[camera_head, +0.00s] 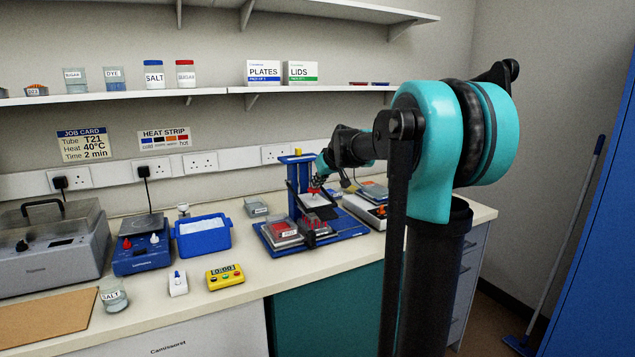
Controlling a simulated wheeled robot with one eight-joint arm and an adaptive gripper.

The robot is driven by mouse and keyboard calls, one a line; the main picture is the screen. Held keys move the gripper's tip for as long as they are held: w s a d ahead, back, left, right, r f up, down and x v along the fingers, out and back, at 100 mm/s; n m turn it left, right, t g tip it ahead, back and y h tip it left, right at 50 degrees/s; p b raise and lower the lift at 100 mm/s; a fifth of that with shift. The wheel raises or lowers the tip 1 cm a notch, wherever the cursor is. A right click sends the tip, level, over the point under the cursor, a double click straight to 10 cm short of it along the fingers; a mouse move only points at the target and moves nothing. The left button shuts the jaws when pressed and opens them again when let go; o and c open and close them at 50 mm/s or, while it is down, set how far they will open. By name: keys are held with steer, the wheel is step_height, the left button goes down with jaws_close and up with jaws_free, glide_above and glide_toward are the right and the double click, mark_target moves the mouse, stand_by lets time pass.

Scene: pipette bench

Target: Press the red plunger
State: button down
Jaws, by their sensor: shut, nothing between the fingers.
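A blue stand (297,203) with an upright frame stands on the bench near the middle of the view. The small red plunger (314,190) shows at the upright's right side, above a pale tilted part (317,199). My gripper (318,180) is shut and empty, pointing down just above the red plunger. The picture is too small to tell whether the fingertips touch it. Red-marked trays (284,230) sit on the stand's blue base, at its front.
A white-and-red device (366,211) stands close to the right of the stand. A blue tub (203,235), a yellow timer (225,277) and a blue hotplate (142,252) are to the left. A shelf (215,91) runs above. The bench front is mostly clear.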

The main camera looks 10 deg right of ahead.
steer(key=shift+f, duration=1.2)
steer(key=shift+r, duration=0.5)
step_height(320, 180, up, 3)
steer(key=shift+r, duration=0.1)
steer(key=v, duration=1)
